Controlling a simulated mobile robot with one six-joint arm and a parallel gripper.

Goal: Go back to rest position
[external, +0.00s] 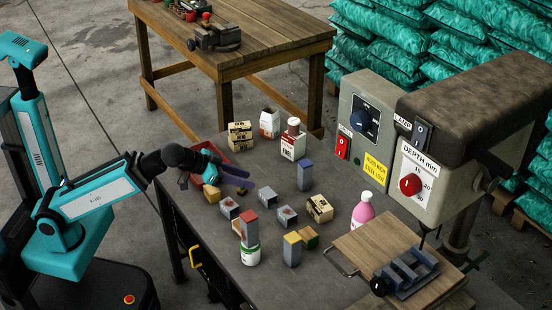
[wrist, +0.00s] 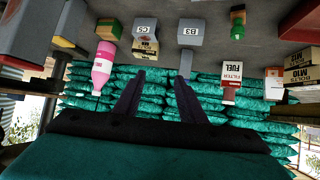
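My gripper (external: 240,180) hangs above the left part of the dark workbench (external: 330,235) in the external view, with my arm reaching in from the left. In the wrist view, its two dark purple fingers (wrist: 157,82) stand apart. Nothing shows between them. Grey blocks marked C5 (wrist: 146,28) and B3 (wrist: 190,33) appear beyond the fingertips. A pink bottle (wrist: 103,68) is left of the fingers in the wrist view, and a white and red fuel container (wrist: 231,80) is to their right.
Several blocks, including a tall blue-grey one (external: 305,175), stand near my gripper. A red tray (external: 238,146) lies behind it. A drill press (external: 440,150) and a wooden board (external: 365,243) are on the right. A wooden table (external: 265,62) stands behind, and teal sacks (external: 385,35) are stacked farther back.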

